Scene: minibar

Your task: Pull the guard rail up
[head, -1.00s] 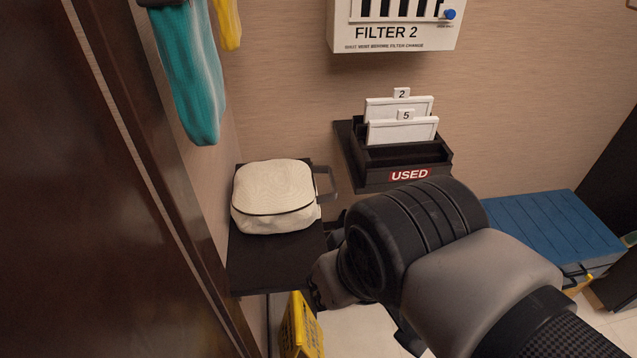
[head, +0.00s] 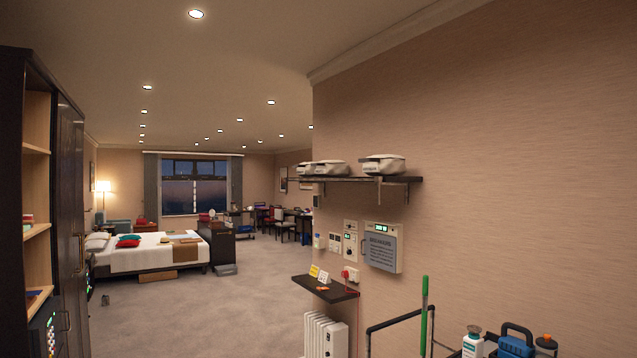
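My gripper and arm are out of the head view. No part is clearly recognisable as the guard rail. A dark bent bar (head: 395,322) shows at the bottom, in front of the right wall, with its lower part cut off by the frame edge. It looks like a cart handle, and I cannot tell whether it is the guard rail. A dark wall shelf (head: 408,180) carries pale rounded bags (head: 382,165); a short upright piece hangs at its front edge.
Bottles and a blue container (head: 515,340) stand by a green pole (head: 424,315) at lower right. A small dark shelf (head: 325,289) juts out above a white radiator (head: 325,335). A dark cabinet (head: 70,200) is at left. Open carpet (head: 220,310) leads to a bed (head: 150,255).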

